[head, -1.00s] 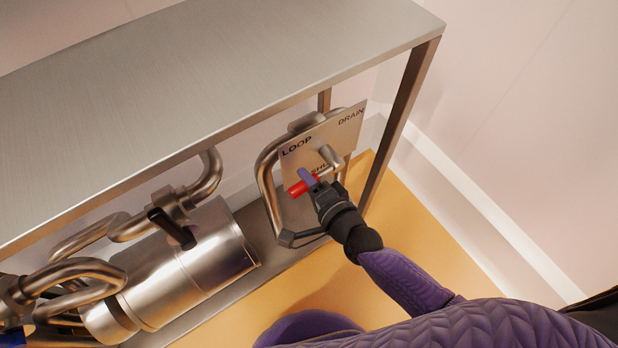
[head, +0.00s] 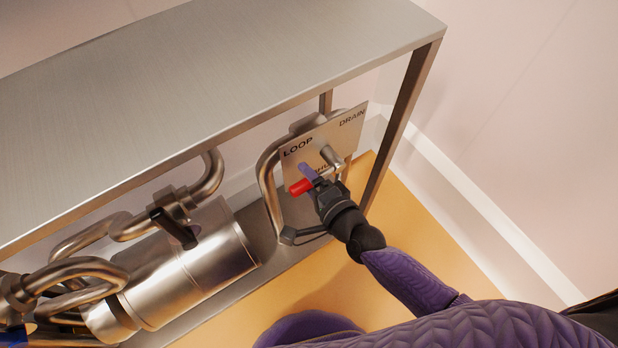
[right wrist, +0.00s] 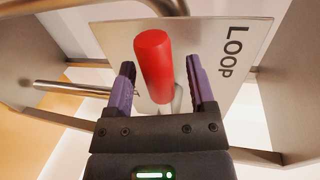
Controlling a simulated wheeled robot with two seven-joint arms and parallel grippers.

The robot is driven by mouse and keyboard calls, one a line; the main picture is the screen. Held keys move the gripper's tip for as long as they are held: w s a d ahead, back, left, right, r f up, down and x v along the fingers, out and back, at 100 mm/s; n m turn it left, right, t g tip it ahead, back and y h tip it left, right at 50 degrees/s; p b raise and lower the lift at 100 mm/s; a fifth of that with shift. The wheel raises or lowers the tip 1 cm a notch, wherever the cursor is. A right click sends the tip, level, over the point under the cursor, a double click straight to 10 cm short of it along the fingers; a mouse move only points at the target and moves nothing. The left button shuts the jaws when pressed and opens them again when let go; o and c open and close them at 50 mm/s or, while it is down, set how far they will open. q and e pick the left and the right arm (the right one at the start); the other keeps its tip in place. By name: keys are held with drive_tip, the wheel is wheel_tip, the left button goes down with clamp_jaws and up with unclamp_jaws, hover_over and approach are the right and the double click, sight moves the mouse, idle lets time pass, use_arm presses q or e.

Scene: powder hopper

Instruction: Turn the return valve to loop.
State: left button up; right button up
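The return valve's red handle (head: 300,187) sticks out in front of a metal plate (head: 340,130) marked LOOP and DRAIN, with a third, partly covered label between them. In the head view the red end lies below the LOOP word. My right gripper (head: 309,176) is at the handle. In the right wrist view the red handle (right wrist: 154,62) stands between the two purple fingers of my right gripper (right wrist: 161,85), with a gap on each side. The gripper is open around it. The LOOP word is to the right there. My left gripper is not in view.
A steel table top (head: 200,85) overhangs the valve, with a leg (head: 400,115) just right of the plate. A bent pipe (head: 268,185) runs left of the plate. A steel cylinder (head: 200,265) with a black-handled valve (head: 172,228) lies further left.

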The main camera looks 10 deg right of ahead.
drive_tip(key=p+v, duration=0.3)
drive_tip(key=v, duration=0.7)
